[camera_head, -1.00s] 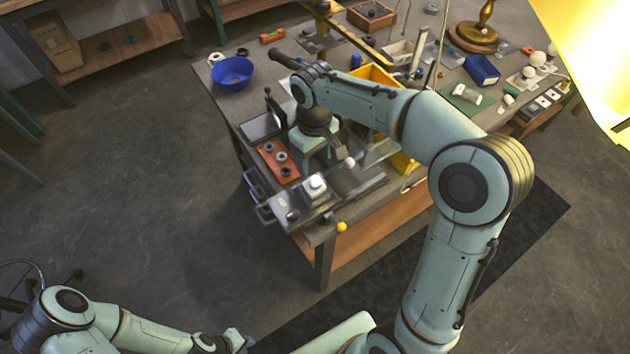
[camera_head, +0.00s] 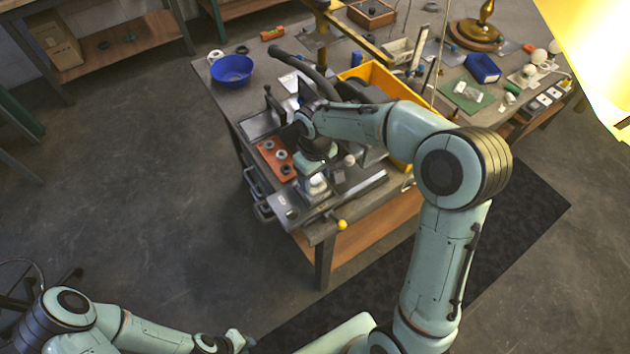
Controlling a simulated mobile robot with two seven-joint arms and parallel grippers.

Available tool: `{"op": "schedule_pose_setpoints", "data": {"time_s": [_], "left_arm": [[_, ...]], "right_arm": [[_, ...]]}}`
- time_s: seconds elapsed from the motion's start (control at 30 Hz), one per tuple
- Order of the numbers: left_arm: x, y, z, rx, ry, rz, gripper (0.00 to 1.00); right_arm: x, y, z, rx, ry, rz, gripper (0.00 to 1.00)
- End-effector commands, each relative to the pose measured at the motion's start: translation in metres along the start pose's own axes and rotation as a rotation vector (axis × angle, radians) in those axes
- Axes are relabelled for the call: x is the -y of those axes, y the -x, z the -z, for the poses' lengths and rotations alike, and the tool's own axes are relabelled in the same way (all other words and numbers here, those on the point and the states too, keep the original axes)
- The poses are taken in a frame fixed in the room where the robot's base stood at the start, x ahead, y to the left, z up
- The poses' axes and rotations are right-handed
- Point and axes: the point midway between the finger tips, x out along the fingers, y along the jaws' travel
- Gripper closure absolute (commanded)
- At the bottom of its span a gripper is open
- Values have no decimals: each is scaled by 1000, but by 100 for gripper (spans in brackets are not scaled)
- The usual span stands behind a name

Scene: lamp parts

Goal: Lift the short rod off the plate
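I cannot clearly pick out the short rod or its plate. Thin upright rods (camera_head: 428,76) stand on the bench behind the yellow bin, but I cannot tell whether one is the short rod. My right gripper (camera_head: 318,188) points down over the front of the bench, at a small white-topped part (camera_head: 319,183) on a grey metal fixture. Its fingers are too small and covered to show whether they are open or touching that part. My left gripper (camera_head: 240,341) is low at the bottom edge, away from the bench; its finger opening is unclear.
An orange-red holder with dark rings (camera_head: 268,150) lies left of my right gripper. A yellow bin (camera_head: 410,95) is behind my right arm. A blue bowl (camera_head: 232,69) sits at the back left. A yellow knob (camera_head: 342,225) protrudes at the front.

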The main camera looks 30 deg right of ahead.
Motion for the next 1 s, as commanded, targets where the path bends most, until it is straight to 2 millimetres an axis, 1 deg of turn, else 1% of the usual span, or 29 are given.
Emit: {"op": "schedule_pose_setpoints", "data": {"time_s": [0.03,0.07,0.1,0.17,0.2,0.5,0.67,0.77,0.87,0.97,1.0], "left_arm": [[0,0,0,0,0,0,76],[0,0,0,0,0,0,76],[0,0,0,0,0,0,76],[0,0,0,0,0,0,76],[0,0,0,0,0,0,76],[0,0,0,0,0,0,76],[-1,1,1,-1,0,0,76],[-2,3,2,-3,-1,-1,76],[-4,6,4,-5,-2,-2,76],[-6,11,7,-10,-3,-3,76],[-8,13,9,-12,-4,-4,76]], "right_arm": [[0,-2,-1,5,0,1,53],[0,-2,-1,5,0,1,63],[0,-2,-1,5,0,1,76],[0,-2,-1,6,0,0,95],[0,-2,-1,6,0,0,100],[-1,-1,-2,8,0,0,100],[-1,9,-1,5,0,0,100],[-1,24,0,1,0,-1,100],[0,45,1,-2,0,-2,100],[-1,74,2,-5,-1,-1,100],[-1,86,2,-5,0,-2,100]]}}
